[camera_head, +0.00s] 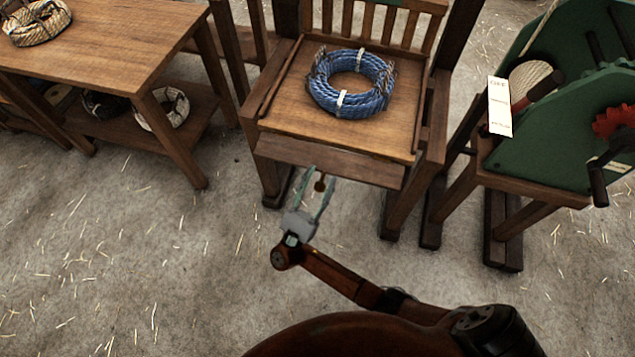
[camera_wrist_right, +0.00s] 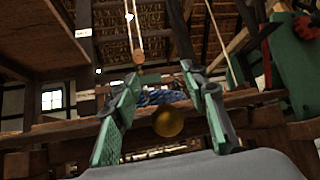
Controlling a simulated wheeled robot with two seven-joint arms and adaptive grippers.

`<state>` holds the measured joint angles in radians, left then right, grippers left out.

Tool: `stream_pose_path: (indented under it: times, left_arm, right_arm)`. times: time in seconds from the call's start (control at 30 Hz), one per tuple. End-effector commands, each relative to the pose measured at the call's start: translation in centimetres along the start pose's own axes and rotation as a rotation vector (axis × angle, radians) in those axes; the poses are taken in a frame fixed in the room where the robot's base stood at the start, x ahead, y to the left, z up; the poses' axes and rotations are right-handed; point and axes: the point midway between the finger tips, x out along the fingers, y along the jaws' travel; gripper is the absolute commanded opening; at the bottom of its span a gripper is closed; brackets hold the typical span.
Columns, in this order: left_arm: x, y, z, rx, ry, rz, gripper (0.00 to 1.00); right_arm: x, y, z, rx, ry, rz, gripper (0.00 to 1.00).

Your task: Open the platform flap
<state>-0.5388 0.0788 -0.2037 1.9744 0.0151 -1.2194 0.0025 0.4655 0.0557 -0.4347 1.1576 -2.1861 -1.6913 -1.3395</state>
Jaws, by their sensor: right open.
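The platform flap (camera_head: 335,161) is a wooden board along the front edge of a wooden platform (camera_head: 285,120). A round brass knob (camera_head: 320,185) shows at its front, and it also shows in the right wrist view (camera_wrist_right: 168,123). My right gripper (camera_head: 322,175) is open, with its green-padded fingers on either side of the knob. In the right wrist view, gaps show between the knob and both fingers (camera_wrist_right: 161,75). The flap's hinge is not clearly visible. My left gripper is not in view.
A blue rope coil (camera_head: 352,84) lies on the platform. A wooden table (camera_head: 110,45) with rope coils stands at left. A green machine (camera_head: 550,150) with a crank stands on a wooden stand at right. The straw-strewn floor in front is clear.

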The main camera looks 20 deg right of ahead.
Motion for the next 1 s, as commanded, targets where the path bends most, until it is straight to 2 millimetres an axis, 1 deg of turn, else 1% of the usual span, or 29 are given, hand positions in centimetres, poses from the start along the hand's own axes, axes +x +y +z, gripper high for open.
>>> stream_pose_path:
  times: [0.07, 0.17, 0.27, 0.5, 0.6, 0.7, 0.8, 1.0]
  left_arm:
    - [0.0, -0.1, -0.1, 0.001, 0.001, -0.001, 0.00]
    - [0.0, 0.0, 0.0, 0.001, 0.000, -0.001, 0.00]
    - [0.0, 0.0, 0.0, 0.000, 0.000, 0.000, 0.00]
    - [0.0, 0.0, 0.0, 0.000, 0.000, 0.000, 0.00]
    - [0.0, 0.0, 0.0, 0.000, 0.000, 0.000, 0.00]
    - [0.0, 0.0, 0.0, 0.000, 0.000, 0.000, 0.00]
    - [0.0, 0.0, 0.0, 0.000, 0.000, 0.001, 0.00]
    - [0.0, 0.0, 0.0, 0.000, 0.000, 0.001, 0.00]
  right_arm:
    - [-0.4, 0.0, 0.0, 0.000, 0.001, 0.000, 0.40]
    - [-1.5, 0.1, 0.0, -0.002, 0.002, 0.002, 0.40]
    - [-3.3, 0.1, 0.0, -0.001, 0.003, 0.003, 0.40]
    - [-8.5, 0.1, 0.0, -0.001, 0.003, 0.003, 0.40]
    - [-10.1, 0.1, 0.0, -0.001, 0.002, 0.003, 0.40]
    - [-11.2, 0.1, 0.0, -0.002, 0.002, 0.002, 0.40]
    - [-11.8, 0.1, 0.0, -0.001, 0.001, 0.002, 0.40]
    - [-12.1, 0.0, 0.0, 0.000, 0.001, 0.000, 0.40]
